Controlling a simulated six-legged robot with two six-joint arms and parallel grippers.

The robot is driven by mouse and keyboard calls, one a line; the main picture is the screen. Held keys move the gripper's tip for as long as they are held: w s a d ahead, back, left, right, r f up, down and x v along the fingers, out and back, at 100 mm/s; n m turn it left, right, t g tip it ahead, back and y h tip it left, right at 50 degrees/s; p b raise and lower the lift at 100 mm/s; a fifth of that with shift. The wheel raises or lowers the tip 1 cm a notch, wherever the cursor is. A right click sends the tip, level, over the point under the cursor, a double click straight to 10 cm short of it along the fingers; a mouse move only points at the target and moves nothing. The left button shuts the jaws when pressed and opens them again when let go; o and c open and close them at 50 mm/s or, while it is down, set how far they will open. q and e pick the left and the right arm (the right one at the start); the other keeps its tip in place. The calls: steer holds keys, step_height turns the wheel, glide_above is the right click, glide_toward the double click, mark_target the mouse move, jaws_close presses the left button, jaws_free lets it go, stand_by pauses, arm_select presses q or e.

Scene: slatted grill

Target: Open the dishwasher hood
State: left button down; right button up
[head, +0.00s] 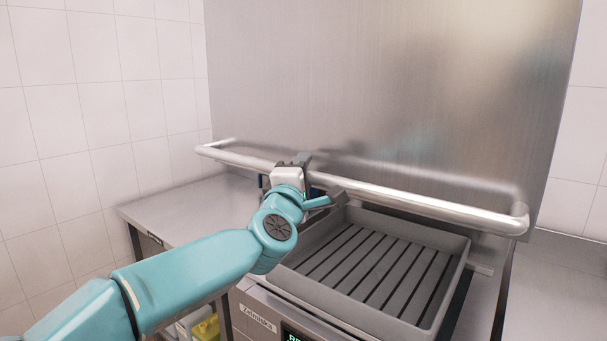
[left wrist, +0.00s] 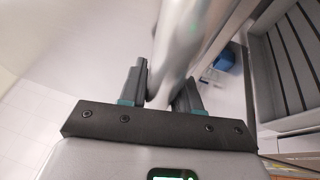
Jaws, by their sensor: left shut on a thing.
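The dishwasher hood (head: 400,100) is a large brushed-metal panel, raised above the slatted rack. Its long tubular handle (head: 425,203) runs across the front near its lower edge. My left gripper (head: 300,172) is at the handle, left of its middle, shut on the bar. In the left wrist view the handle (left wrist: 185,45) passes between the two fingers of the left gripper (left wrist: 165,92). My right gripper is not in view.
A grey slatted rack (head: 455,262) sits in the machine below the hood. A metal counter (head: 165,212) is at the left, and another surface (head: 565,265) is at the right. White tiled walls (head: 110,90) stand behind. A yellow item (head: 205,329) shows low under the counter.

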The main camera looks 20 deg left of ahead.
arm_select(q)
steer(key=shift+a+r, duration=0.1)
steer(key=shift+r, duration=0.05)
steer(key=c, duration=0.9)
jaws_free()
steer(key=shift+s+f+b, duration=0.3)
steer(key=shift+s+b, duration=0.05)
steer(key=shift+s, duration=0.15)
steer(key=s+b, duration=0.1)
steer(key=s, duration=0.4)
steer(key=s+f+b, duration=0.1)
steer(key=s, duration=0.4)
steer(key=s+d+f+b, duration=0.1)
steer(key=s, duration=0.4)
steer(key=shift+f, duration=0.25)
steer(key=shift+a, duration=0.1)
